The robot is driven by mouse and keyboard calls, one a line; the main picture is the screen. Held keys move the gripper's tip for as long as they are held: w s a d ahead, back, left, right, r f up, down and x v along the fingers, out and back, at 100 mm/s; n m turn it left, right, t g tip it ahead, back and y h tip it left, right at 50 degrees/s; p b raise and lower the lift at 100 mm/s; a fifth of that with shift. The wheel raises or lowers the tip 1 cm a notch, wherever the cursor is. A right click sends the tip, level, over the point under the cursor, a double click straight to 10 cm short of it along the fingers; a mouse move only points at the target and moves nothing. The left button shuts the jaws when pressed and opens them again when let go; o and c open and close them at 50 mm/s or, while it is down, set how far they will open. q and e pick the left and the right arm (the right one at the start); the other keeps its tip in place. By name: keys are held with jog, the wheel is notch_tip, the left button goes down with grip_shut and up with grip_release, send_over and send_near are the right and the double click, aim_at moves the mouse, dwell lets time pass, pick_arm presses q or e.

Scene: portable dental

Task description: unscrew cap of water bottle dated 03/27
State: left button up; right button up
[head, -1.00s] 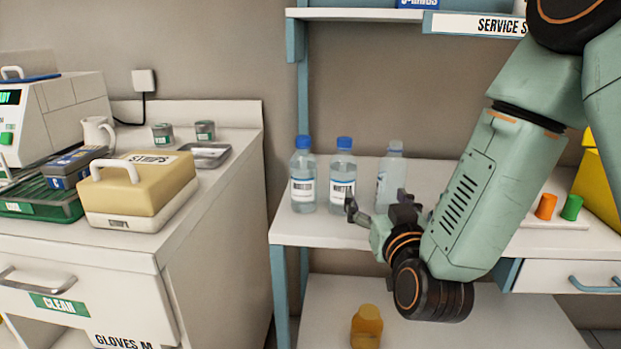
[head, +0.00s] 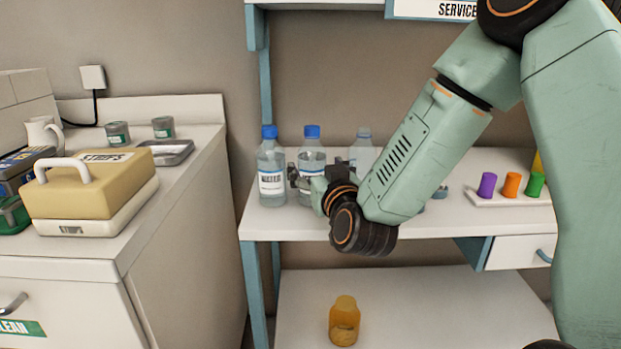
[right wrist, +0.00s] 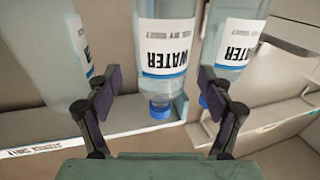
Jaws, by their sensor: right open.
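Two clear water bottles with blue caps stand on the white table: a left one (head: 271,172) and a middle one (head: 312,150). To their right is a third clear bottle (head: 363,150) with a pale top. My right gripper (head: 314,178) is open in front of the middle bottle at label height, below its cap (head: 312,131). In the right wrist view the picture is upside down, and the middle bottle (right wrist: 165,85) lies between the open fingers (right wrist: 157,80), with no clear contact. Its label reads WATER; the smaller print is unreadable. My left gripper is out of view.
A rack with purple, orange and green pieces (head: 510,187) is on the table at right. An amber bottle (head: 344,320) is on the lower shelf. A counter at left holds a tan STRIPS box (head: 90,182), tins and a metal tray (head: 172,152).

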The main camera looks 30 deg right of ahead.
jog(key=shift+w+d, duration=0.1)
jog(key=shift+w, duration=0.35)
jog(key=shift+c, duration=0.2)
jog(key=c, duration=1.5)
